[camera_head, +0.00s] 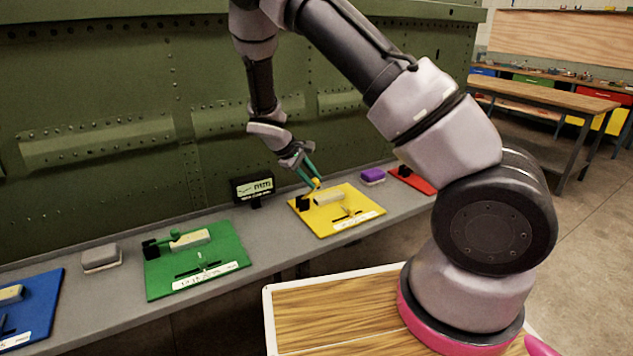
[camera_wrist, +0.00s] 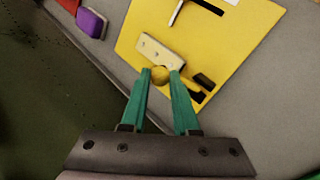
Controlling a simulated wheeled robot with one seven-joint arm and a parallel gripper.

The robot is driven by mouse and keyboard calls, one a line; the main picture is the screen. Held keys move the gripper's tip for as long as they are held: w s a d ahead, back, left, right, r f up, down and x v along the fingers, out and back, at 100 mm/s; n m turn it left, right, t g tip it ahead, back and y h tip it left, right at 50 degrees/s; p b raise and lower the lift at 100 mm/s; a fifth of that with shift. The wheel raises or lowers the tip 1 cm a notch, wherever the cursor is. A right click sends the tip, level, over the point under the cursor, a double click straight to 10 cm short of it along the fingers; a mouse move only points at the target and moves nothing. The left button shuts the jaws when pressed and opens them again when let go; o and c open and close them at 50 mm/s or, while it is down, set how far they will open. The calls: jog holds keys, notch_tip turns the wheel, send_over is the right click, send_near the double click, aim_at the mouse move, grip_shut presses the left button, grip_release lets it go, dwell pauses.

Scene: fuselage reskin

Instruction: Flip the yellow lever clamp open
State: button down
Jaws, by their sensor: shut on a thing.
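The yellow board (camera_head: 365,204) lies flat on the grey bench and carries a cream block (camera_head: 329,199) and a black clamp base (camera_head: 302,203). The yellow lever clamp's rounded yellow knob (camera_head: 316,183) is at my gripper's fingertips. My gripper (camera_head: 315,181) reaches down to the board with its teal fingers. In the wrist view the fingers (camera_wrist: 160,75) are closed on the yellow knob (camera_wrist: 160,75), beside the cream block (camera_wrist: 158,50). The black base (camera_wrist: 203,82) is just right of the fingers. The rest of the lever is mostly hidden.
A green board (camera_head: 225,268) with a green lever clamp is to the left, and a blue board (camera_head: 35,310) is farther left. A purple block (camera_head: 373,176) and a red board (camera_head: 412,180) are to the right. A small black sign (camera_head: 252,188) stands behind, before the green riveted wall (camera_head: 90,90).

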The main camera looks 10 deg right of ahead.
jog(key=h, duration=0.1)
jog(key=a+h, duration=0.1)
jog(key=a+t, duration=0.1)
jog(key=shift+s+r+h, duration=0.25)
jog(key=shift+r+h, duration=0.05)
jog(key=shift+h, duration=0.1)
jog(key=h, duration=0.1)
jog(key=a+h, duration=0.1)
jog(key=shift+s+a+t+h, duration=0.3)
jog(key=shift+h, duration=0.1)
jog(key=shift+s+a+f+t+h, duration=0.2)
jog(key=shift+a+h, duration=0.25)
jog(key=shift+h, duration=0.35)
jog(key=shift+s+a+f+t+h, duration=0.1)
jog(key=shift+a+t+h, duration=0.35)
jog(key=shift+h, duration=0.35)
jog(key=shift+s+a+f+t+h, duration=0.15)
jog(key=shift+a+h, duration=0.35)
jog(key=shift+h, duration=0.3)
jog(key=c, duration=0.7)
grip_release()
jog(key=shift+o, duration=0.2)
jog(key=shift+a, duration=0.1)
notch_tip(320, 180, up, 10)
send_over(301, 200)
jog(key=a, duration=0.3)
jog(key=shift+w, duration=0.1)
